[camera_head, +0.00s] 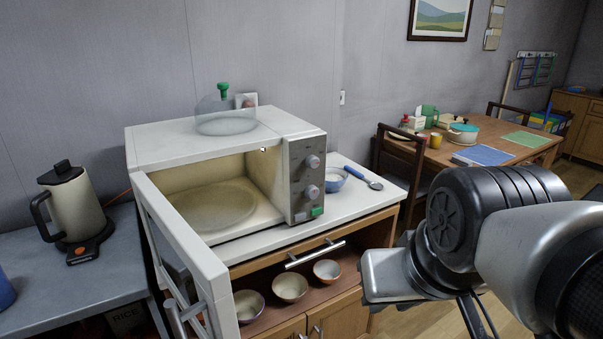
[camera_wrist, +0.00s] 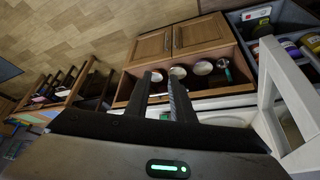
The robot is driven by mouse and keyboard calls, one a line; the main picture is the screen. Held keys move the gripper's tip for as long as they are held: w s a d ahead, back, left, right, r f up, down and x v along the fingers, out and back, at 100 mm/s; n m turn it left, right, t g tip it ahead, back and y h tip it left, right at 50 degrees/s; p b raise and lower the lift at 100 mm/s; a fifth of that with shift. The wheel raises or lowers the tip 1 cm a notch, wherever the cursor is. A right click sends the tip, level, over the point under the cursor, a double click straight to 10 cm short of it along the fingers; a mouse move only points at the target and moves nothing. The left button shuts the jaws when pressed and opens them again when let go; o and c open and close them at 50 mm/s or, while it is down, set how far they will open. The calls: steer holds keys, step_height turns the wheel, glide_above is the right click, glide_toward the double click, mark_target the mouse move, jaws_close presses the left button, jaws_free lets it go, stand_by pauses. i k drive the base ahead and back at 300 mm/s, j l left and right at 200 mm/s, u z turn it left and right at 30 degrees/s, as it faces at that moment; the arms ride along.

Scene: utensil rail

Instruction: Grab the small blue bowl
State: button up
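The small blue bowl (camera_head: 335,179) stands on the white counter top just right of the microwave (camera_head: 304,180) in the head view. The microwave's corner hides its left part. A blue-handled spoon (camera_head: 363,178) lies on its right side. I cannot make out this bowl in the wrist view. My gripper (camera_wrist: 164,84) shows in the wrist view with its two dark fingers apart and nothing between them. In the head view my arm is at the right, in front of the counter and apart from the bowl.
The microwave door (camera_head: 182,250) hangs open toward the front left. Several pale bowls, one of them here (camera_head: 290,288), sit in the open shelf below the counter. A kettle (camera_head: 75,205) stands at left. A dining table (camera_head: 480,151) is at the back right.

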mark_target(335, 178)
steer(key=i+l+u, duration=0.3)
steer(key=i+l, duration=0.2)
steer(key=i+l+u, duration=0.25)
steer(key=i+l, duration=0.15)
steer(key=l, duration=0.2)
